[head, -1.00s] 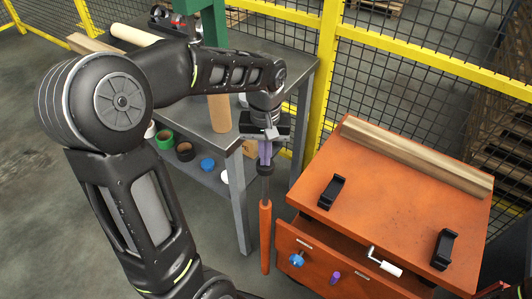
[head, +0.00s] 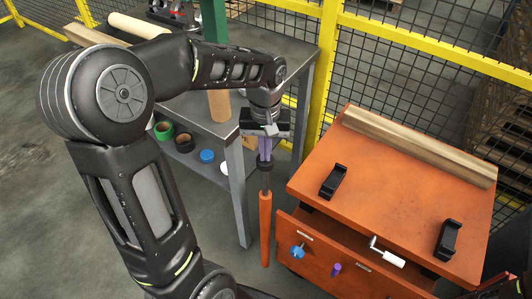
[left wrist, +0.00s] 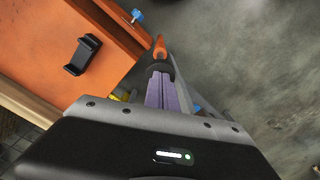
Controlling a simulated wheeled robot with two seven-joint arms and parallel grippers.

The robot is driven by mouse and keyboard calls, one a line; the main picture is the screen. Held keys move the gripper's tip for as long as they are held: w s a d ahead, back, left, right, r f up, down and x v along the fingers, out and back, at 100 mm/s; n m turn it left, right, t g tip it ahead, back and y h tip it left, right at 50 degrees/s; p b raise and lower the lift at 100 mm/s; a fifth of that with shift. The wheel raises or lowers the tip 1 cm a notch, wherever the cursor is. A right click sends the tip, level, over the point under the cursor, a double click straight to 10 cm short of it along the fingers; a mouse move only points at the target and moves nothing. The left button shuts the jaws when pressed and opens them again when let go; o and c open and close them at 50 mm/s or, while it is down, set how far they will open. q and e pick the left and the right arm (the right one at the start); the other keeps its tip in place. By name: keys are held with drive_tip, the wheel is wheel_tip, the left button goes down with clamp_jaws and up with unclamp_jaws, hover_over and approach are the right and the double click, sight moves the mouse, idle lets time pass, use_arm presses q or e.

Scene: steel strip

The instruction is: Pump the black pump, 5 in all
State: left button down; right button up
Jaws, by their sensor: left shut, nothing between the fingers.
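A slim upright pump-like thing with a black top (head: 264,164), a short grey rod and a long orange body (head: 265,228) stands between the grey bench and the orange cabinet. Its black top also shows in the left wrist view (left wrist: 160,68), with the orange part (left wrist: 160,47) beyond it. My left gripper (head: 264,154) is right above the black top, its purple fingers pointing down and shut with nothing between them. The fingertips (left wrist: 160,82) appear to meet the black top; exact contact is hard to tell. My right gripper is not in view.
The orange cabinet (head: 400,190), with black brackets, a wooden beam (head: 420,148) and an open drawer (head: 340,262), stands to the right. The grey bench (head: 238,180) with tape rolls on its shelf is behind. A yellow mesh fence (head: 430,54) closes the back.

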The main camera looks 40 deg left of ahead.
use_arm(q)
drive_tip(key=shift+f+b, duration=0.5)
drive_tip(key=shift+f, duration=0.65)
drive_tip(key=shift+r, duration=0.15)
wheel_tip(320, 180, up, 6)
drive_tip(key=p, duration=0.4)
drive_tip(key=shift+f+p, duration=0.25)
drive_tip(key=shift+p, duration=0.05)
